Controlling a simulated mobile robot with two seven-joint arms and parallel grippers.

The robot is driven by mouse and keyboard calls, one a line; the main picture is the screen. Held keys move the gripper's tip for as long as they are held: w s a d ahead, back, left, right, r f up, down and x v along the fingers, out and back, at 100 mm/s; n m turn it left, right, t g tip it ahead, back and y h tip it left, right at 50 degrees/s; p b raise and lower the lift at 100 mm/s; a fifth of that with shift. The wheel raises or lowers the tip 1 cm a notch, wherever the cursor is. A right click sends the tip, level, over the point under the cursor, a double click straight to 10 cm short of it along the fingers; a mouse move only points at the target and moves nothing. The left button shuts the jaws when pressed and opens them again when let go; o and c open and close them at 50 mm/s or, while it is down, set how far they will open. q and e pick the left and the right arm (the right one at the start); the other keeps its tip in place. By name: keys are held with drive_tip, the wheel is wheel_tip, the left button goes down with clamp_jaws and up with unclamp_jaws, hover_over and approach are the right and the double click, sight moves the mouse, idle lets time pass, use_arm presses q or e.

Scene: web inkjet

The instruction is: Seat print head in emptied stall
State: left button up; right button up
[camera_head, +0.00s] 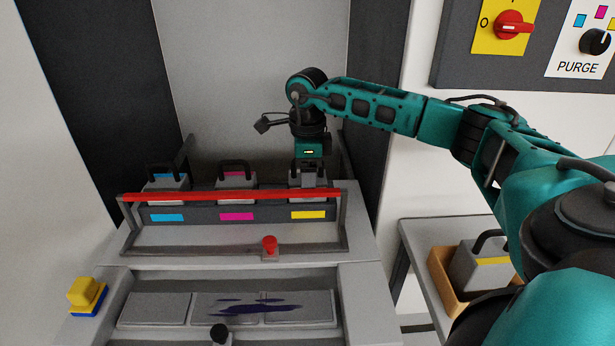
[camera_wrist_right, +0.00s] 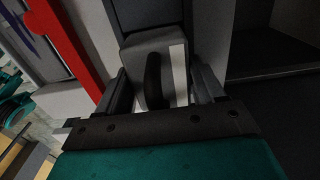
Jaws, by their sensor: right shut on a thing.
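My right gripper (camera_head: 309,178) is over the right-hand stall, the one with the yellow label (camera_head: 309,214). It is shut on the dark handle of a grey print head (camera_head: 313,193). The right wrist view shows this print head (camera_wrist_right: 140,45) with a pale stripe and its handle between the jaws. How deep it sits in the stall is hidden by the red bar and the gripper. A cyan head (camera_head: 166,184) and a magenta head (camera_head: 235,182) stand in the other stalls. Another grey head with a yellow stripe (camera_head: 478,270) is in a wooden crate (camera_head: 442,285). My left gripper is not in view.
A red bar (camera_head: 220,196) runs across the front of the stalls. A red knob (camera_head: 269,243) stands before it. Below are plates with a dark purple stain (camera_head: 250,305) and a black knob (camera_head: 219,333). A yellow and blue block (camera_head: 87,294) lies at left. A side table (camera_head: 412,245) bears the crate.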

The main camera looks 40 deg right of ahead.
drive_tip(key=shift+f, duration=0.15)
drive_tip(key=o, duration=1)
drive_tip(key=shift+r, duration=0.6)
use_arm(q)
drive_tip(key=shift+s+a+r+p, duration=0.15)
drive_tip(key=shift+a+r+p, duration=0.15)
drive_tip(key=shift+p, duration=0.4)
use_arm(e)
wheel_tip(320, 180, up, 11)
drive_tip(key=shift+r, duration=0.1)
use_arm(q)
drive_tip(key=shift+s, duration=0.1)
use_arm(e)
drive_tip(key=shift+s+a, duration=0.1)
